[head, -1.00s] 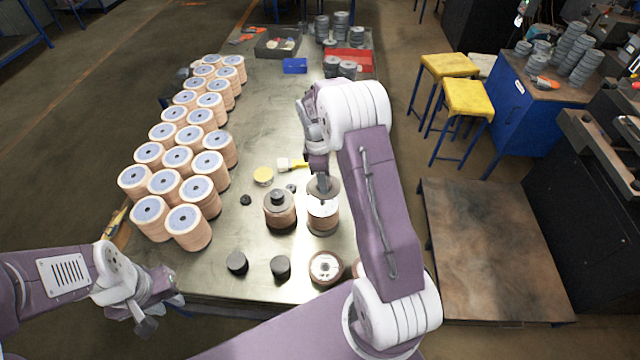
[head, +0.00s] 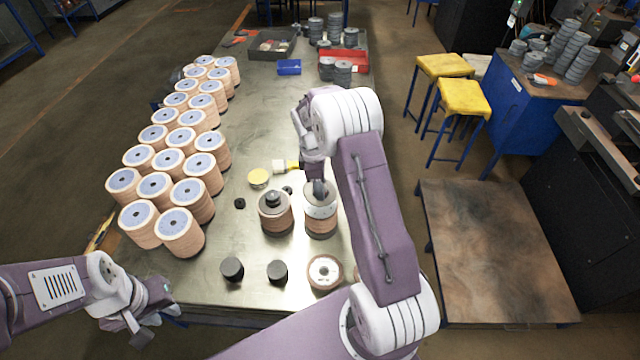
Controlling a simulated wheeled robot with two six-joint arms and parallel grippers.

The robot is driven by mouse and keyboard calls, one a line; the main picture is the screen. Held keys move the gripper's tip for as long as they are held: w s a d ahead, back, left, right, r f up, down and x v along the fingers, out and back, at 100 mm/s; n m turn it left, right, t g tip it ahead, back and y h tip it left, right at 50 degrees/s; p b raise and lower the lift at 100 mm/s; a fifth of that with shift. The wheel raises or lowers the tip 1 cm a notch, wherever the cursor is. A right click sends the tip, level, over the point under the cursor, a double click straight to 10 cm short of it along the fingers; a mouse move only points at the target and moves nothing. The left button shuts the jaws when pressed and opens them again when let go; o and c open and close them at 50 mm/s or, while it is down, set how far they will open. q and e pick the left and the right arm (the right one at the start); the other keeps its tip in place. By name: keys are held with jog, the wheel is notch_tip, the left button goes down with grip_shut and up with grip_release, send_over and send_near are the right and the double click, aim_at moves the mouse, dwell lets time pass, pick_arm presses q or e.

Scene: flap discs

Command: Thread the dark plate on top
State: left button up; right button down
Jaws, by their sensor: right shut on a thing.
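My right gripper (head: 319,184) points down over the right-hand stack of discs (head: 321,225) near the middle of the table. It is shut on the dark plate (head: 310,188), which is at the top of this stack. The gripper partly hides the plate, and I cannot tell whether the plate rests fully on the stack. The left-hand stack (head: 276,221) stands beside it with a dark plate and a dark knob on top. My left gripper (head: 155,322) is open and empty near the table's front left edge.
Several tall disc stacks (head: 180,232) fill the table's left side. Two dark cylinders (head: 232,269) and a flat round disc (head: 325,271) lie in front. A yellow-topped tin (head: 258,178) and a brush (head: 287,166) lie behind. Yellow stools (head: 463,97) stand right.

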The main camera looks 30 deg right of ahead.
jog(key=shift+s+r, duration=0.2)
jog(key=shift+s, duration=0.05)
jog(key=shift+w+f+p, duration=0.15)
jog(key=shift+w+p, duration=0.2)
jog(key=shift+w, duration=0.15)
jog(key=shift+s, duration=0.15)
jog(key=shift+s, duration=0.1)
jog(key=shift+f+b, duration=0.7)
jog(key=shift+f, duration=0.9)
dwell(0.6)
jog(key=shift+f+b, duration=0.8)
jog(key=shift+f, duration=0.6)
